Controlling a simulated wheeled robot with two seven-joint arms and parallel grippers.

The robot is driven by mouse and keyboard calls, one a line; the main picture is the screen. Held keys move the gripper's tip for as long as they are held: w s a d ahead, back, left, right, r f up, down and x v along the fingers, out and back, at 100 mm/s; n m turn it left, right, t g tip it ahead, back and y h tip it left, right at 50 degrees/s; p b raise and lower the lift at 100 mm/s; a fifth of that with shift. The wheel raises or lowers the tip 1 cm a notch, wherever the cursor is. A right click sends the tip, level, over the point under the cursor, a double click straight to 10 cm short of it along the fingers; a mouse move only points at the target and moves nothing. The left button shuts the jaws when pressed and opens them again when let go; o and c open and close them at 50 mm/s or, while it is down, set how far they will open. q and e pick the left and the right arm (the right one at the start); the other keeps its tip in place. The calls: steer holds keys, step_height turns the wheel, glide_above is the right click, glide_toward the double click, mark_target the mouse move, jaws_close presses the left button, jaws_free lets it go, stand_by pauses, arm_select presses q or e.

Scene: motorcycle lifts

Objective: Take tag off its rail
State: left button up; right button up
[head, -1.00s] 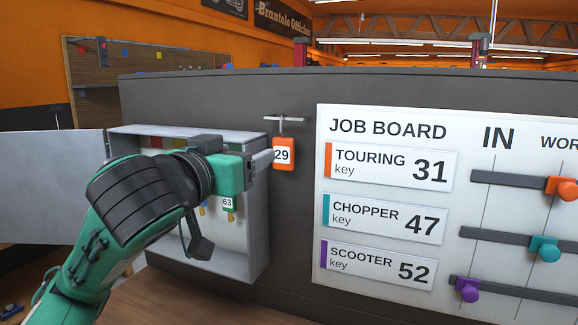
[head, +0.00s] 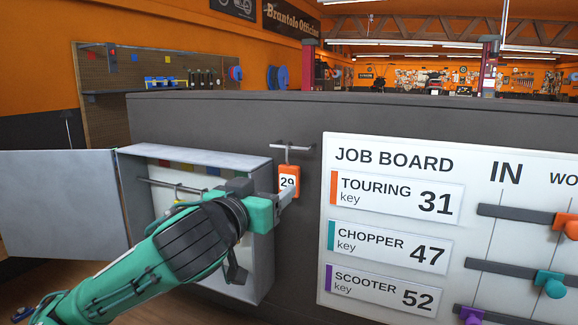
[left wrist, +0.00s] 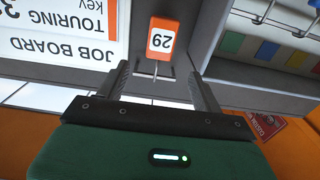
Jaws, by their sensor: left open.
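The tag, orange with a white face numbered 29 (head: 288,181), hangs from a small metal rail (head: 291,146) on the grey panel, between the open key cabinet and the job board. My left gripper (head: 286,194) is at the tag in the head view, and a finger overlaps its lower part. In the left wrist view the tag (left wrist: 163,38) appears upside down, beyond and between the two spread fingers of my left gripper (left wrist: 163,75). The fingers are open and I see no contact with the tag. My right gripper is not in view.
The grey key cabinet (head: 262,255) stands left of the tag with its door (head: 60,205) swung open to the left. The job board (head: 392,158) with sliders is close on the right. The panel strip under the tag is bare.

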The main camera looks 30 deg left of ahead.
mark_target(287, 173)
arm_select(q)
steer(key=w+p, duration=0.3)
steer(key=w, duration=0.1)
steer(key=shift+a, duration=0.1)
steer(key=shift+w+r+p, duration=0.15)
steer(key=shift+w+p, duration=0.2)
steer(key=shift+p, duration=0.2)
steer(key=w+p, duration=0.1)
steer(key=w, duration=0.1)
steer(key=w+p, duration=0.1)
steer(key=shift+w+a+r, duration=0.15)
steer(key=shift+w+a, duration=0.05)
steer(key=shift+w, duration=0.45)
steer(key=c, duration=1)
